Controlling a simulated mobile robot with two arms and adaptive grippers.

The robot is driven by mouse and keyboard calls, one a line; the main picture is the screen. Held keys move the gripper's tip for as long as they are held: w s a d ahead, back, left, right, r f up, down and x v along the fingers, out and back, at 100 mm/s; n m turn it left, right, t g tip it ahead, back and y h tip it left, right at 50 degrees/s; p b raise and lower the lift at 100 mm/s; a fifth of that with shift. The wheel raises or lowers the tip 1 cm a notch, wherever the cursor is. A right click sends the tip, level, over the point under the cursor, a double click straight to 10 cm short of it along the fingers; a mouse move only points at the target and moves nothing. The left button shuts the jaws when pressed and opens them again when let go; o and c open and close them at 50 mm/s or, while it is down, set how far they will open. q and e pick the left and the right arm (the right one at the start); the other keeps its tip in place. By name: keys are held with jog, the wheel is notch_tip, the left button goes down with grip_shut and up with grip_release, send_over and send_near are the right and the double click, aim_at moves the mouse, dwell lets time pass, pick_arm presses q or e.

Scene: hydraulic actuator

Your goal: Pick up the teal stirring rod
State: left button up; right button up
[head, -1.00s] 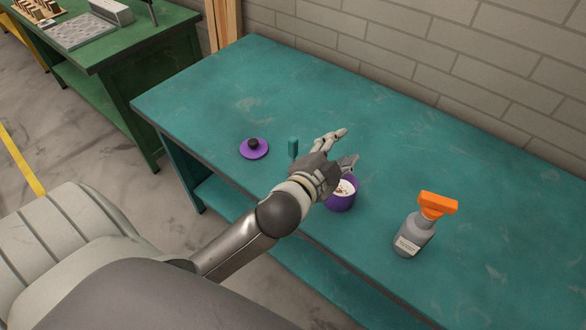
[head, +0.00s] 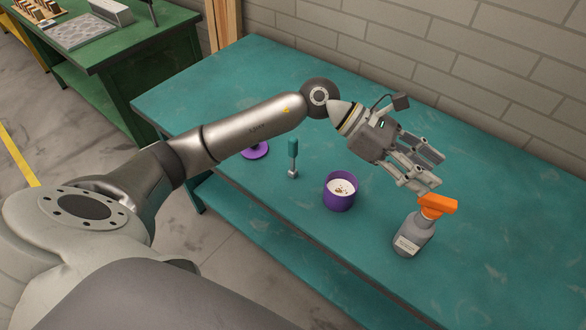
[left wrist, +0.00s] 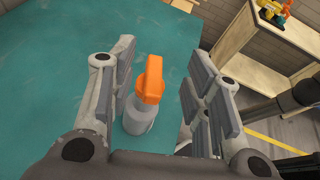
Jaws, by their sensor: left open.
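My left gripper (head: 432,170) is open and empty, above the table to the right of the rod and pot, near the orange-topped spray bottle (head: 411,235). In the left wrist view the bottle (left wrist: 140,118) shows between the open fingers (left wrist: 155,98), with no visible grip on it. The rod is not in the wrist view. My right gripper is not in view.
A purple lid (head: 256,151) lies on the teal table (head: 235,95), partly hidden by my left arm. A brick wall runs behind the table. A green bench (head: 125,60) stands at the far left. The wrist view also shows a wooden shelf (left wrist: 255,60).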

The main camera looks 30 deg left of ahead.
pick_arm(q)
jog(key=w+a+f+m+y, duration=0.2)
jog(key=a+f+y, duration=0.25)
jog(key=a, duration=0.35)
jog(key=r+g+y, duration=0.1)
jog(key=g+y, duration=0.1)
jog(key=y, duration=0.7)
send_over(293, 138)
jog(key=shift+w+d+r+m, duration=0.1)
jog(key=shift+d+r+m, duration=0.05)
jog(key=shift+d+m, duration=0.25)
jog(key=shift+a+f, duration=0.25)
notch_tip(293, 138, down, 5)
jog(key=shift+r+p, duration=0.1)
jog(key=shift+p, duration=0.8)
jog(key=shift+f, duration=0.35)
jog(key=f+p, duration=0.1)
jog(key=f, duration=0.1)
jog(key=f+p, duration=0.1)
jog(key=f, duration=0.1)
jog(key=shift+s+a+p, duration=0.15)
jog(key=shift+s+p, duration=0.05)
jog(key=shift+p, duration=0.2)
jog(key=shift+f, duration=0.35)
